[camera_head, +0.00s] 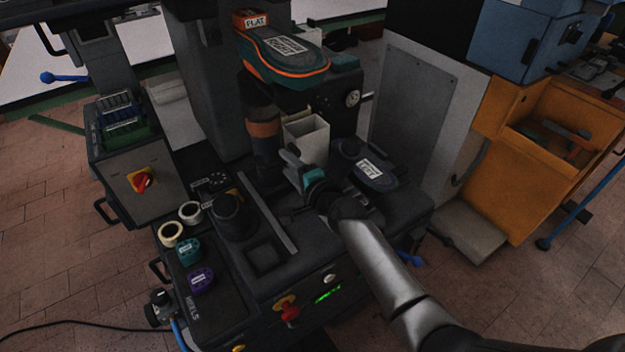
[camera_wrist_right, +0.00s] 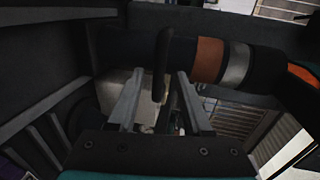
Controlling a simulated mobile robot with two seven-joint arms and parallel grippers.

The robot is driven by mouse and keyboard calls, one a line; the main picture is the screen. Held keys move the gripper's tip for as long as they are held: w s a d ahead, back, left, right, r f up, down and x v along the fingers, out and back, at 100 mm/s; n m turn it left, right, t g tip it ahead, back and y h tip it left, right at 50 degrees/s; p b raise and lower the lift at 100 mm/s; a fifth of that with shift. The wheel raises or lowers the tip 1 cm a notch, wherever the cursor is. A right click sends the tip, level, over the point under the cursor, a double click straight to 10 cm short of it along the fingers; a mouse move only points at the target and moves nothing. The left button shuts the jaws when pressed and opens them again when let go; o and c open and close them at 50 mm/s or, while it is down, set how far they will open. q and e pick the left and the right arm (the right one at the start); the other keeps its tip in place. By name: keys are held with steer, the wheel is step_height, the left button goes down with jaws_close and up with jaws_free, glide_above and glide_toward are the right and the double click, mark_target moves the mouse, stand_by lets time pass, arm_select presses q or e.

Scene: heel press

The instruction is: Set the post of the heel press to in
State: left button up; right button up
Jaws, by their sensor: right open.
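The heel press stands in the middle of the head view, with a dark post (camera_head: 264,150) that has an orange band. In the right wrist view the post (camera_wrist_right: 207,60) lies across the picture, with orange and silver bands. A dark bar or lever (camera_wrist_right: 161,66) sticks out from it, between the fingers of my right gripper (camera_wrist_right: 160,88). The fingers are open on either side of the bar, with a gap visible. In the head view my right gripper (camera_head: 291,160) is beside the post, in front of a pale box (camera_head: 308,138). My left gripper is not in view.
A sole labelled LEFT (camera_head: 372,173) lies right of the gripper. Tape rolls (camera_head: 171,234) and teal and purple heels (camera_head: 201,280) lie at front left. An orange cabinet (camera_head: 540,150) stands at right.

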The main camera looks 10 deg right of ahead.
steer(key=p+v, duration=0.3)
steer(key=v, duration=0.9)
steer(key=shift+s+a, duration=0.1)
